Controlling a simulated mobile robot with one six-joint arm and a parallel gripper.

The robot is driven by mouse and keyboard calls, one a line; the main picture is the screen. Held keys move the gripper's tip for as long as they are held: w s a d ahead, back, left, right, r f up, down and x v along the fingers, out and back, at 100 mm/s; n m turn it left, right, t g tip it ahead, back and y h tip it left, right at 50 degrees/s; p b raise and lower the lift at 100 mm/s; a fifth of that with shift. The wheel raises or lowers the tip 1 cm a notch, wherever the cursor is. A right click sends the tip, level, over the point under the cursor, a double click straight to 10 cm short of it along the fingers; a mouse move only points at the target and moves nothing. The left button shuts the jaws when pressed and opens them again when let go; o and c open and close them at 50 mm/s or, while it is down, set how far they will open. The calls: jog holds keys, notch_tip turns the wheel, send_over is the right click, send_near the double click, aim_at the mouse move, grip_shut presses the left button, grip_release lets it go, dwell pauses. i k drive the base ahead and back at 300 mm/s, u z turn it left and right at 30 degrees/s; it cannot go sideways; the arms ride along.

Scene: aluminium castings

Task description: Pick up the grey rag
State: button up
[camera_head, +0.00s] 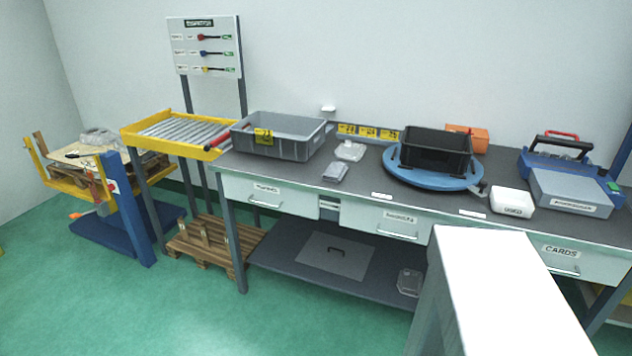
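A small grey folded thing, which looks like the grey rag (335,172), lies on the dark top of the workbench (300,178). It is near the front edge, just right of and in front of the grey crate (283,150). A pale, clear-looking packet (350,151) lies just behind it, close by. Nothing covers the rag. My gripper is not in this view, so its state does not show.
A blue turntable (412,178) with a black bin (436,150) stands to the right. A white box (512,202) and a grey case (570,192) are farther right. A yellow roller conveyor (180,134) adjoins the bench at left. Green floor (150,310) is open at front left.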

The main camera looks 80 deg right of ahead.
aim_at(334, 172)
jog(key=u, duration=0.75)
jog(key=k, duration=2.1)
jog(key=z, duration=0.65)
